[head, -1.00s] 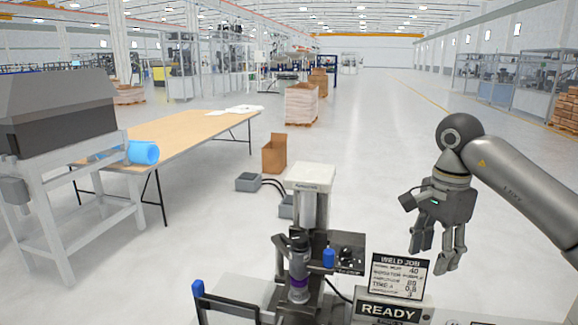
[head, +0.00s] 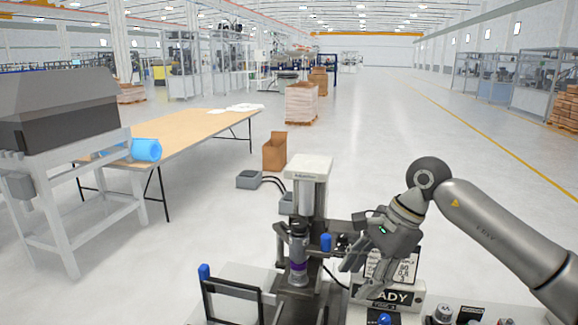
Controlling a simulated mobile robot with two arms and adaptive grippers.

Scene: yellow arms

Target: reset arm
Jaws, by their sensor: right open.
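My right gripper (head: 360,272) shows at the lower right, its arm coming in from the right edge. It is open, with nothing seen between its fingers, which point down and left. It is in front of the weld job sign (head: 402,268) and partly hides it and the READY plate (head: 400,298). The welding machine (head: 310,190), with a dark upright and a pale top, stands just left of it. A dark cylinder with a purple band (head: 297,270) stands upright in the machine. I cannot tell whether the fingers touch anything. My left gripper is not in view.
A grey machine on a frame (head: 60,110) is at the far left. A cardboard box (head: 274,152) is on the floor. The floor at right is open.

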